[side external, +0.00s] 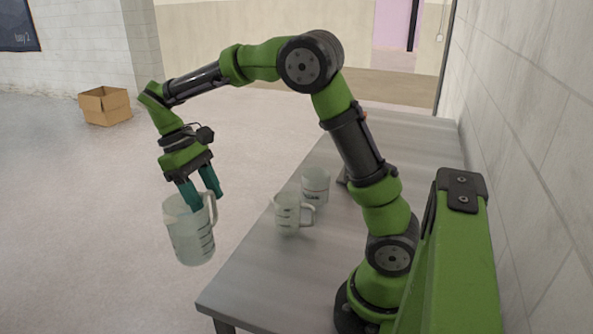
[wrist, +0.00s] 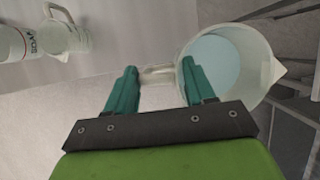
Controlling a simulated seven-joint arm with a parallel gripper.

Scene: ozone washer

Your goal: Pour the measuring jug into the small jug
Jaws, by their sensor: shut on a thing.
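The measuring jug (side external: 190,240) is a large, clear jug with dark graduation marks. My gripper (side external: 203,200) is shut on its handle and holds it upright or nearly so in the air, off the left edge of the table. In the wrist view the handle lies between my fingers (wrist: 158,74), and pale blue liquid shows inside the measuring jug (wrist: 262,62). The small jug (side external: 287,215) stands on the table, right of the held jug, with its handle to the right. It also shows at upper left in the wrist view (wrist: 64,40), apart from my gripper.
A pale cup-like vessel (side external: 316,184) with dark lettering stands just behind the small jug. A dark object (side external: 342,179), partly hidden by my arm, lies beside it. The grey table (side external: 255,285) is bare at its front left. A wall (side external: 535,180) runs along the right.

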